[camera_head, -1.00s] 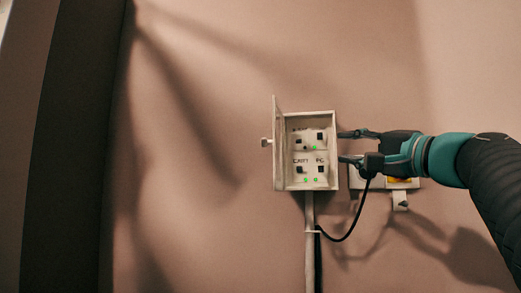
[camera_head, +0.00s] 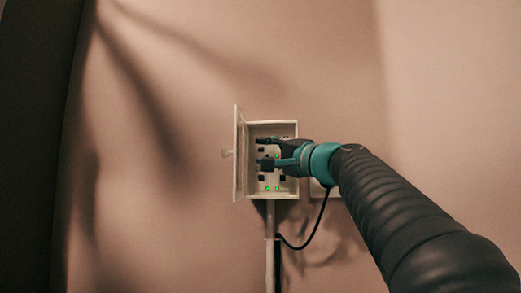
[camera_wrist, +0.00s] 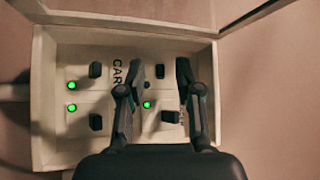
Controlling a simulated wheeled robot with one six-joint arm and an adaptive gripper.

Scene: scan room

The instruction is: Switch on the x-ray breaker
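The open breaker box (camera_head: 283,195) is on the wall, with several black switches in two rows. My gripper (camera_head: 259,152) reaches in from the right, with one finger above the other over the upper row. Three green lights glow, one (camera_wrist: 147,104) between the fingers. A dark round spot is also between them. The x-ray label is not readable.
The box door (camera_head: 240,155) stands open on the left, close to my fingertips. A black cable (camera_head: 313,232) and a conduit (camera_head: 270,240) run below the box. A wall plate (camera_head: 316,188) is partly hidden behind my arm. The wall to the left is clear.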

